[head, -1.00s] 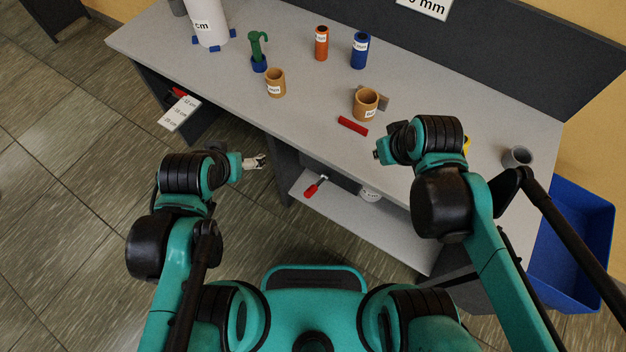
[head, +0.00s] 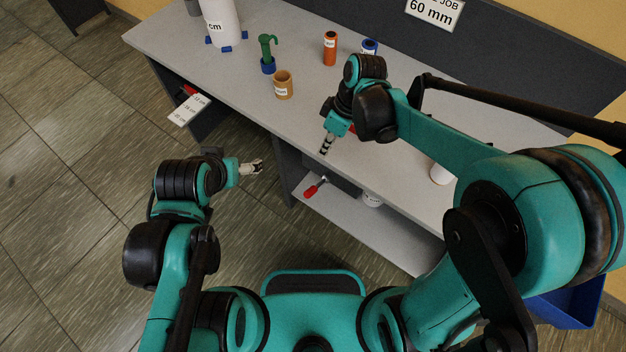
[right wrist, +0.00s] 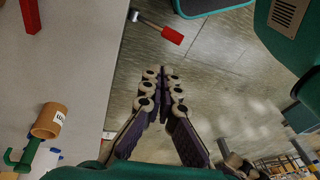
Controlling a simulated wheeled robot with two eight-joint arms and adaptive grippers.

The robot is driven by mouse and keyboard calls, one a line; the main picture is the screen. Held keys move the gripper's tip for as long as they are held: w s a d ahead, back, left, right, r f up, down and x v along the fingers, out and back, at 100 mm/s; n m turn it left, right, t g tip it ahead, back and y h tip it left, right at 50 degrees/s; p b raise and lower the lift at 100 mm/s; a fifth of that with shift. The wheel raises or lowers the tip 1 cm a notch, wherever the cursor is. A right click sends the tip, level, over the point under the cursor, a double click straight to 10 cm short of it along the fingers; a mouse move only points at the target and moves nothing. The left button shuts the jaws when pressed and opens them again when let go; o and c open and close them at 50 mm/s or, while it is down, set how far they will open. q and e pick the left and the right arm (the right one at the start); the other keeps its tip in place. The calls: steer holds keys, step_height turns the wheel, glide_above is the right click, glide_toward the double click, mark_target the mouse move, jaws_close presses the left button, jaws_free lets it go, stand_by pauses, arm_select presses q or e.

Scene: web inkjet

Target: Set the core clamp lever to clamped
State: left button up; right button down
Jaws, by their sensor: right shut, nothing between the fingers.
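A lever with a red grip (head: 312,190) and a metal shaft sticks out at the bench's front, below the tabletop. The same red grip (right wrist: 172,35) shows in the right wrist view, beyond my fingertips. I cannot tell its setting from these frames. My right gripper (head: 325,147) is shut and empty near the tabletop's front edge, above the lever in the head view; its fingers (right wrist: 162,75) point toward the lever's side without touching it. My left gripper (head: 256,167) hangs in front of the bench, left of the lever; its jaws are too small to read.
On the tabletop (head: 215,70) stand a tan core (head: 283,85), a green tool in a blue base (head: 267,55), an orange core (head: 330,48) and a blue core (head: 369,48). A red bar (right wrist: 30,15) lies there. A lower shelf (head: 375,220) and a blue bin (head: 570,308) are nearby.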

steer(key=b, duration=0.4)
glide_above(313, 187)
steer(key=w, duration=0.2)
step_height(313, 187, down, 10)
steer(key=shift+s+f+b, duration=0.35)
steer(key=shift+s+f, duration=0.15)
steer(key=shift+f, duration=0.25)
steer(key=shift+s+f+b, duration=0.35)
steer(key=shift+s+f, duration=0.15)
steer(key=shift+f, duration=0.25)
